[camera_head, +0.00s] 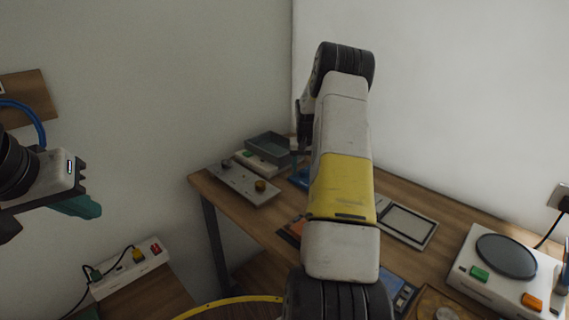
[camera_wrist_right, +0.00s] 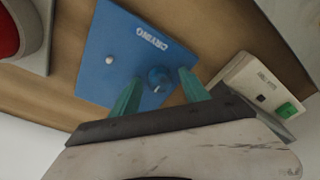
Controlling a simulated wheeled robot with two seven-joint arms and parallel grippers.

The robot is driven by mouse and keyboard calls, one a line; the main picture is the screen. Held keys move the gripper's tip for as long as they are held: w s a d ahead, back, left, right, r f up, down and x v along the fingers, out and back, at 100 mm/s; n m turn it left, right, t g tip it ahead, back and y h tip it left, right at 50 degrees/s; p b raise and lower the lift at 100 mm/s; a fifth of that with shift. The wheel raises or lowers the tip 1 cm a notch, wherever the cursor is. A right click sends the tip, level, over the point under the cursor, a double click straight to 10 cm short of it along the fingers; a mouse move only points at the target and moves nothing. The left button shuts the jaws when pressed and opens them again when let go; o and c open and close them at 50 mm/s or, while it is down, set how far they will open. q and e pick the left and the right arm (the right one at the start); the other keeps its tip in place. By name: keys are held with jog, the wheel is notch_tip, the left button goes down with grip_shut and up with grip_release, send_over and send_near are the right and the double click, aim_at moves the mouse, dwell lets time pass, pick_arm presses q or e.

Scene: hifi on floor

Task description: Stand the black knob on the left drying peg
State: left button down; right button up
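In the right wrist view a blue board (camera_wrist_right: 110,85) marked "DRYING" lies on the wood. A small pale peg (camera_wrist_right: 109,60) stands on its left part in the picture. A round dark-bluish knob-like piece (camera_wrist_right: 157,75) with a pale mark stands to the right; I cannot tell surely whether it is the black knob. My right gripper (camera_wrist_right: 160,82) is open, its green fingers on either side of this piece, apparently without gripping it. In the head view the board (camera_head: 300,178) is mostly hidden by my right arm. My left gripper (camera_head: 88,207) hangs at far left, its opening unclear.
A grey tray (camera_head: 268,146), a white box with a green button (camera_wrist_right: 258,85) and a grey plate with a brass knob (camera_head: 260,186) are near the board. A white device with a dark disc (camera_head: 507,256) stands at right. A power strip (camera_head: 130,270) is lower left.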

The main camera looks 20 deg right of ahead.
jog(key=s+a+r, duration=0.2)
jog(key=a+r, duration=0.1)
jog(key=r, duration=0.4)
jog(key=s+a+r+n+t, duration=0.1)
jog(key=s+a+r, duration=0.1)
jog(key=r, duration=0.5)
jog(key=s+a+r, duration=0.2)
jog(key=a+r, duration=0.1)
jog(key=r, duration=0.4)
jog(key=s+a+r+n+t+y, duration=0.1)
jog(key=s+a+r+n+t, duration=0.1)
jog(key=s+a+r, duration=0.65)
jog(key=s+a+f+n+y, duration=0.1)
jog(key=s+a, duration=0.4)
jog(key=s, duration=0.5)
jog(key=s+a+f+n+t+y, duration=0.1)
jog(key=s+a+f, duration=0.1)
jog(key=s+a, duration=0.4)
jog(key=s, duration=0.4)
jog(key=shift+s+t, duration=0.3)
jog(key=shift+s, duration=0.05)
